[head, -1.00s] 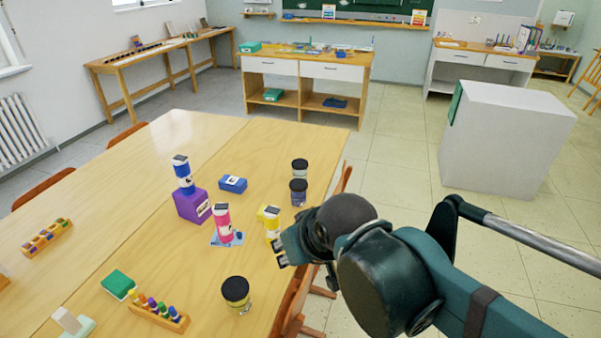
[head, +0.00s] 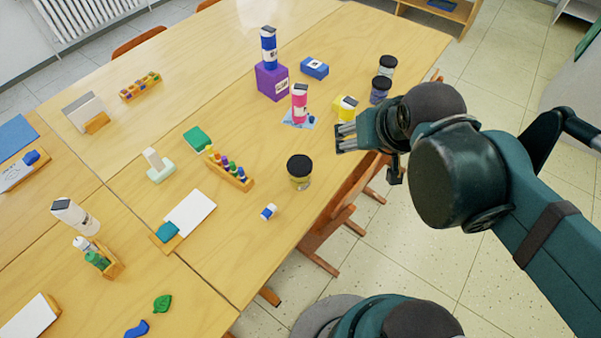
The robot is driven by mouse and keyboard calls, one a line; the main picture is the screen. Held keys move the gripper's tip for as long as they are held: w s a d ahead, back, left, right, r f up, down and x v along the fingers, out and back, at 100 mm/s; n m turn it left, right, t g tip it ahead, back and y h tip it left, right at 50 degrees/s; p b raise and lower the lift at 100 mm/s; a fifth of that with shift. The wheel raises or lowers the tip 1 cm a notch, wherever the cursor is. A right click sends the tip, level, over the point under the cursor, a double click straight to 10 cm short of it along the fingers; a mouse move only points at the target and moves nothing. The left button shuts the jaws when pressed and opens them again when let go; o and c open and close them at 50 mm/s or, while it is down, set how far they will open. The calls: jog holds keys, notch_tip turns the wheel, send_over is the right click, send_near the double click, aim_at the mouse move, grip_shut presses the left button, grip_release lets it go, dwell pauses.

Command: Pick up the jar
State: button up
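A jar (head: 299,173) with a black lid and a yellowish lower part stands upright near the table's front edge. Two more black-lidded jars stand farther back by the right edge: a dark purple one (head: 380,90) and a paler one (head: 387,68) behind it. My gripper (head: 342,138) is over the table's right edge, between the near jar and the two far ones, apart from all of them. It points left and holds nothing that I can see. Its fingers show edge-on, so their opening is unclear.
A small white-and-blue tube (head: 268,212) lies before the jar. Chairs stand below the edge.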

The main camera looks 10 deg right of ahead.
jog(key=w+a+m+g+p, duration=0.1)
jog(key=w+a+m, duration=0.1)
jog(key=m+g+p, duration=0.5)
jog(key=m, duration=0.8)
send_near(298, 164)
jog(key=f, duration=0.6)
jog(key=shift+w+d+f, duration=0.4)
jog(key=shift+s+a+f+m+g+p, duration=0.1)
jog(key=shift+a+f+m+g+p, duration=0.15)
jog(key=shift+f+m, duration=0.15)
jog(key=shift+s+a+f+m+g+p, duration=0.15)
jog(key=shift+a+f+m, duration=0.15)
jog(key=shift+f, duration=0.25)
jog(key=shift+w, duration=0.1)
jog(key=shift+f+b, duration=0.4)
jog(key=shift+f, duration=0.9)
jog(key=shift+f+b, duration=1.05)
jog(key=shift+f, duration=1.55)
